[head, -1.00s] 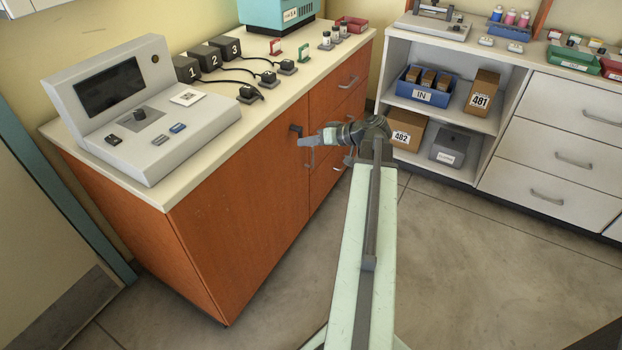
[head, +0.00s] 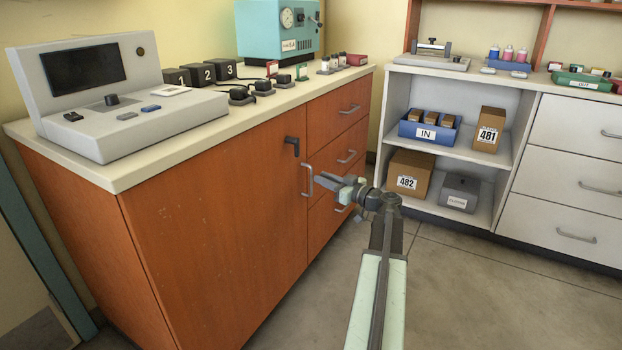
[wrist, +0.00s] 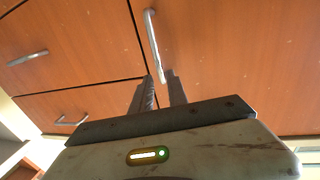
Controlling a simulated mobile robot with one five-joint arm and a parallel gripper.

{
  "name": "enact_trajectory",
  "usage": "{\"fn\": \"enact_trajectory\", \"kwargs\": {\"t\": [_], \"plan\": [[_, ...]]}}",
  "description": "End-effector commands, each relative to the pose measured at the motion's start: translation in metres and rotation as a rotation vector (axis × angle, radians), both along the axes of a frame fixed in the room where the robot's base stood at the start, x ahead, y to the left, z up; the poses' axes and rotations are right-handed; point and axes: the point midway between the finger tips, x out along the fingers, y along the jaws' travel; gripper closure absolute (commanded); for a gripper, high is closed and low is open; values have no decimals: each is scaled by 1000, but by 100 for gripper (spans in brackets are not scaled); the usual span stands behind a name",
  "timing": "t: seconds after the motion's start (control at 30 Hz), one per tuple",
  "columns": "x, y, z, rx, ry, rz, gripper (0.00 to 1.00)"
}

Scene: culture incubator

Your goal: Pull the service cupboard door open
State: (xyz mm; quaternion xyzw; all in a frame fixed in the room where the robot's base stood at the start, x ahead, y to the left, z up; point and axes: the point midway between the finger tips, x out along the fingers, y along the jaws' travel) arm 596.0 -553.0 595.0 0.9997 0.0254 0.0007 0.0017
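The service cupboard door (head: 215,235) is a large orange-brown wood panel under the left counter, and it looks shut. Its upright grey bar handle (head: 308,180) is near its right edge, and a dark latch (head: 292,146) sits above the handle. My gripper (head: 322,181) is just right of the handle in the head view, fingers pointing at it. In the wrist view the handle (wrist: 153,45) runs up from between the fingertips of my gripper (wrist: 160,78). The fingers are apart, with a narrow gap. I cannot tell whether they touch the bar.
Drawers (head: 338,115) with bar handles are right of the door. The countertop (head: 200,125) above carries a console (head: 90,90) and numbered black blocks. A white shelf unit (head: 390,105) with boxes stands at the right. The floor (head: 445,300) before the cupboard is clear.

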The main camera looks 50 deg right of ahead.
Motion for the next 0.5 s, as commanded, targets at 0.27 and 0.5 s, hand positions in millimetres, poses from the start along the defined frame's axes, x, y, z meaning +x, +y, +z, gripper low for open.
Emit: {"fn": "enact_trajectory", "kwargs": {"t": [0.27,0.5], "plan": [[50,1,0,1,1,1,80],[60,3,0,1,1,0,80]]}}
